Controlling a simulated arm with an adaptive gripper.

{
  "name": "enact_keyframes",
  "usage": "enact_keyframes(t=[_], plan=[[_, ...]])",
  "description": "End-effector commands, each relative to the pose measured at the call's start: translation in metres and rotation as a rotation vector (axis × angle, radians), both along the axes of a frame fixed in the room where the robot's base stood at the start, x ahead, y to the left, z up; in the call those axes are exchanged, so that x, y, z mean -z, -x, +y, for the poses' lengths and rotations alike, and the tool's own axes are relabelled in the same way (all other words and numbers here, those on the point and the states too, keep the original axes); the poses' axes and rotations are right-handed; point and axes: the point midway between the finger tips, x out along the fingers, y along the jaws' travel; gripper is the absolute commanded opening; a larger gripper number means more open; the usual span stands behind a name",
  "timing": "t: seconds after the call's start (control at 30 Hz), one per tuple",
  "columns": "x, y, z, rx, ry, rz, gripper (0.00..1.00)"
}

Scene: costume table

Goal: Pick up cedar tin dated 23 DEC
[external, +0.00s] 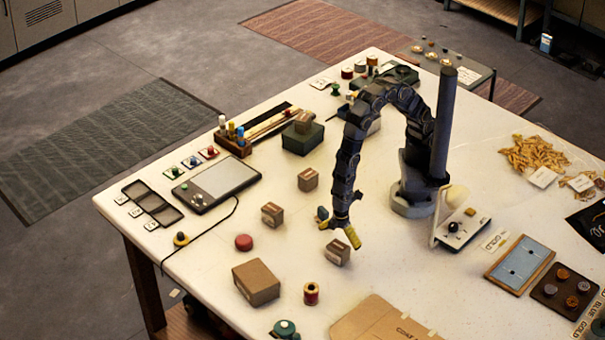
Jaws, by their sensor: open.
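Several small brown box-shaped tins with pale labels are in view: one (337,253) just below my gripper, one (272,214) to its left, one (308,180) farther back, and one (304,121) on top of a dark green box (302,139). The dates are too small to read, so I cannot tell which is dated 23 DEC. My gripper (339,231) points down with its yellow fingertips apart and holds nothing visible. It is over or just behind the nearest tin; I cannot tell whether it touches it.
A larger cardboard box (256,282), a red spool (311,293) and a red round piece (243,242) stand left and front of my gripper. A tablet (217,184) lies at the left. Bare tabletop lies between them.

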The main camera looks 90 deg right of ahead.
Motion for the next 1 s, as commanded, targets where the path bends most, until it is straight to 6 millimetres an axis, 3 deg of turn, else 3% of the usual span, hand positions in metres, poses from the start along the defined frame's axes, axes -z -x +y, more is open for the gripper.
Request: enact_keyframes(t=[0.4, 0.63, 0.77, 0.87, 1.0], plan=[[0.047, -0.002, 0.003, 0.001, 0.001, 0.001, 1.00], [0.048, -0.002, 0.004, 0.001, -0.001, -0.001, 1.00], [0.048, -0.002, 0.003, 0.001, -0.001, -0.001, 0.45], [0.048, -0.003, 0.003, 0.001, -0.001, -0.001, 0.35], [0.048, -0.003, 0.003, 0.001, -0.001, -0.001, 0.34]])
